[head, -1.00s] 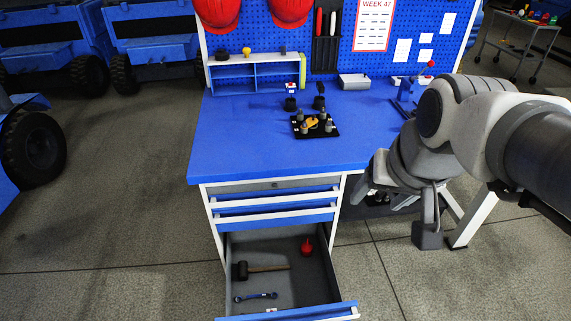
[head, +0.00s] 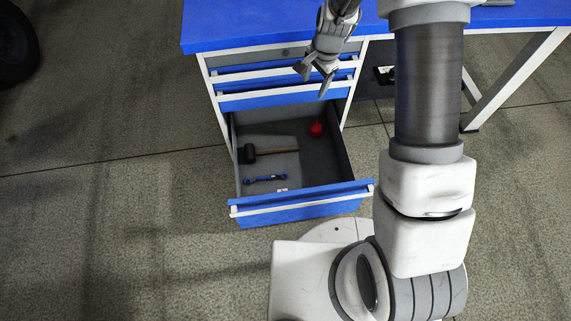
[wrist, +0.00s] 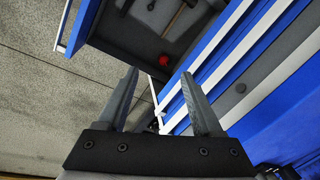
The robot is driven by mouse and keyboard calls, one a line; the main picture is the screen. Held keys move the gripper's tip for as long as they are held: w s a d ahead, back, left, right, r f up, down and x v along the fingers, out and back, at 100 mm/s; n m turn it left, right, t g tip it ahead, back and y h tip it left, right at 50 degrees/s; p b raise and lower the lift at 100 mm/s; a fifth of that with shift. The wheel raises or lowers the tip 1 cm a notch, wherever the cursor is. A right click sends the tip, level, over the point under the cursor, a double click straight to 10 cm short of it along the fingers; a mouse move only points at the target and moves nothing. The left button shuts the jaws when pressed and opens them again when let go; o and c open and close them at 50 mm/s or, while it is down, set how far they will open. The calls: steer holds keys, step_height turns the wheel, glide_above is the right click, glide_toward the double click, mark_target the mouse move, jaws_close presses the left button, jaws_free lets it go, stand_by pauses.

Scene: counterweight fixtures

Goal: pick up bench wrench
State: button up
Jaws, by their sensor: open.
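The bench wrench (head: 265,179) is a small blue tool lying in the open bottom drawer (head: 340,160), near its front left. My gripper (head: 318,80) is open and empty in the head view, above and behind the drawer, in front of the closed upper drawers. The wrench is apart from it, lower and to the left. In the wrist view the two fingers of my gripper (wrist: 160,95) are spread apart with nothing between them. The wrench cannot be made out clearly in that view.
A mallet (head: 262,152) with a dark head and a red object (head: 316,129) lie in the same drawer, behind the wrench. A small pale item (head: 282,190) lies by the wrench. The blue workbench top (head: 250,30) overhangs the drawers.

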steer(key=s+f+m+b, duration=0.2)
steer(key=f+b, duration=0.1)
steer(key=f, duration=1.4)
steer(key=s+f+m+g+b, duration=0.1)
steer(key=f+b, duration=0.3)
steer(key=f, duration=1.4)
steer(key=s+f+m+g+h+b, duration=0.1)
steer(key=s+f+m+b, duration=0.2)
steer(key=f, duration=1.5)
steer(key=shift+s+a+f+b, duration=0.1)
steer(key=shift+s+a+b, duration=0.3)
steer(key=shift+s, duration=0.2)
steer(key=shift+d+f+b, duration=0.15)
steer(key=shift+f+b, duration=1.2)
steer(key=shift+f, duration=1.4)
steer(key=shift+f+b, duration=0.25)
steer(key=shift+b, duration=0.25)
steer(key=shift+s, duration=0.1)
jaws_close()
